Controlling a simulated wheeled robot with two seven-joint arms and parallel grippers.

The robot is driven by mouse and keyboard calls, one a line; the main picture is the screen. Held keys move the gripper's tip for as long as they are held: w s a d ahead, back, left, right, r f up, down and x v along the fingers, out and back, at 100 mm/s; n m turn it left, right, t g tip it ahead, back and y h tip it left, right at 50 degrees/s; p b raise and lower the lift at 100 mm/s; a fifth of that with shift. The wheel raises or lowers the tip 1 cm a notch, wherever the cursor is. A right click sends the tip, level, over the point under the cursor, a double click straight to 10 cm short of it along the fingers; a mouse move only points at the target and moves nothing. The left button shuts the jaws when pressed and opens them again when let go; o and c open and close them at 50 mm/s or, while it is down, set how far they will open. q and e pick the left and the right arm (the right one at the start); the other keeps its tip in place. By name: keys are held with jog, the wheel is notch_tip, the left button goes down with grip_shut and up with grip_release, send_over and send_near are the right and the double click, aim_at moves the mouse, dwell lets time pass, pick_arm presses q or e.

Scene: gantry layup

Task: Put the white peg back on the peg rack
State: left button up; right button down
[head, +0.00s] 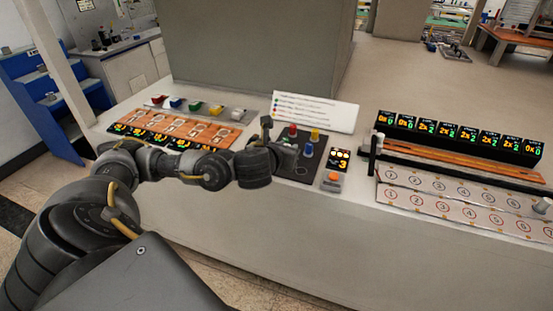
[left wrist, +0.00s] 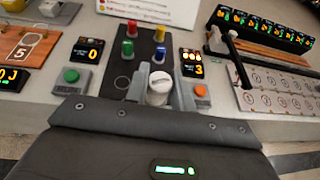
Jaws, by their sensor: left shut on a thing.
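My left gripper (left wrist: 160,90) is shut on the white peg (left wrist: 159,79), which stands upright between its fingers. The gripper also shows in the head view (head: 284,152), over the left part of a black board (head: 290,173) that looks like the peg rack. In the left wrist view the board (left wrist: 143,48) carries a red peg (left wrist: 131,28), a yellow peg (left wrist: 159,32), a green peg (left wrist: 127,48) and a blue peg (left wrist: 159,55). A ring mark (left wrist: 122,82) shows bare, left of the white peg. The white peg's lower end is hidden. My right gripper is not in view.
A counter display with an orange button (head: 333,179) stands right of the board. Another with a green button (left wrist: 71,75) stands left. A white sign (head: 316,111) stands behind. Numbered panels (head: 450,190) with a black upright handle (head: 373,155) lie farther right.

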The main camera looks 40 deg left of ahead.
pick_arm(q)
jog(key=w+a+f+p, duration=0.1)
jog(key=w+a+f, duration=0.1)
jog(key=w+a+f+p, duration=0.1)
jog(key=w+a+f, duration=0.1)
jog(key=a, duration=0.1)
jog(key=w+a+f+p, duration=0.1)
jog(key=w+a+f, duration=0.1)
jog(key=a+f, duration=0.1)
jog(key=shift+w+a+f+p, duration=0.2)
jog(key=shift+a+f+p, duration=0.25)
jog(key=shift+f, duration=0.25)
notch_tip(320, 180, down, 3)
jog(key=shift+f, duration=0.1)
jog(key=shift+f, duration=0.1)
jog(key=o, duration=0.5)
jog(key=shift+f, duration=0.1)
jog(key=o, duration=0.5)
